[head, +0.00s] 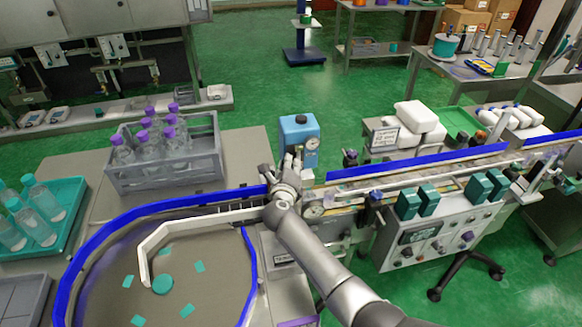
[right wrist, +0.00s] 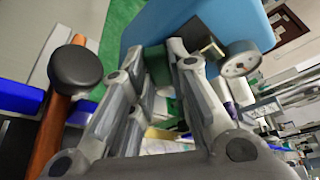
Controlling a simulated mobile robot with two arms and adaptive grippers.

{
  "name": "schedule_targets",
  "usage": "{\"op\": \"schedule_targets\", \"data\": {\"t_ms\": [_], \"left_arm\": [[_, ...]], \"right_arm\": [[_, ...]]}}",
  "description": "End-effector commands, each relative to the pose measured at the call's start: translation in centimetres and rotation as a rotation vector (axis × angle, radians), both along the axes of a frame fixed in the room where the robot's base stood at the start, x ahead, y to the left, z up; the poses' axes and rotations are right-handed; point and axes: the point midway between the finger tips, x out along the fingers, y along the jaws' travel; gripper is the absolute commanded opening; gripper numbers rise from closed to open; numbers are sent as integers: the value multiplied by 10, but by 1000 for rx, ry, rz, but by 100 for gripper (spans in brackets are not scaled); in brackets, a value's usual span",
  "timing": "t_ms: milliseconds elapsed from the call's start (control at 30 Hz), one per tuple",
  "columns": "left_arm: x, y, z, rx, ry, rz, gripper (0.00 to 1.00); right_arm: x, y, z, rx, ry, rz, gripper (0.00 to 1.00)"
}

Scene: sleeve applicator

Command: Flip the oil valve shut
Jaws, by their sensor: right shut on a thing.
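A blue box-shaped unit (head: 299,128) with a round gauge (head: 312,143) stands behind the conveyor, near the middle of the head view. The unit (right wrist: 205,20) and its gauge (right wrist: 240,60) also show large in the right wrist view. My right gripper (head: 289,161) is at the front of this unit, just below and left of the gauge. In the right wrist view my right gripper (right wrist: 157,58) has its fingers closed around a dark green part, which I take as the oil valve (right wrist: 163,78). The fingers hide most of it, so its angle cannot be told. My left gripper is not in view.
A curved blue guide rail (head: 120,220) and a round table lie left of my right arm. A grey crate of purple-capped bottles (head: 165,160) stands behind the rail. A control box (head: 430,235) hangs at the right. A black knob (right wrist: 75,68) is close to the gripper.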

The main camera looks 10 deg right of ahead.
Motion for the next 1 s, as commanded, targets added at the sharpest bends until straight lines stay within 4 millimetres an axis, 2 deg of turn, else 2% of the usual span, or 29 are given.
{"op": "schedule_targets", "data": {"t_ms": [33,200,500,533,667,700,1000], "left_arm": [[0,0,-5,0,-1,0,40],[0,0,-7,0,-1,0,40],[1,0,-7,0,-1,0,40],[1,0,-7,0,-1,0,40],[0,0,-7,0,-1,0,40],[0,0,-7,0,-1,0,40],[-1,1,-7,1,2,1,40]], "right_arm": [[-1,2,-5,-27,3,-2,0],[-1,2,-6,-90,4,-1,0],[-1,2,-5,-96,5,-1,0],[-1,2,-5,-96,5,-1,20],[-1,2,-5,-95,4,0,37],[-1,2,-5,-95,4,0,39],[-1,3,-5,-93,3,2,39]]}}
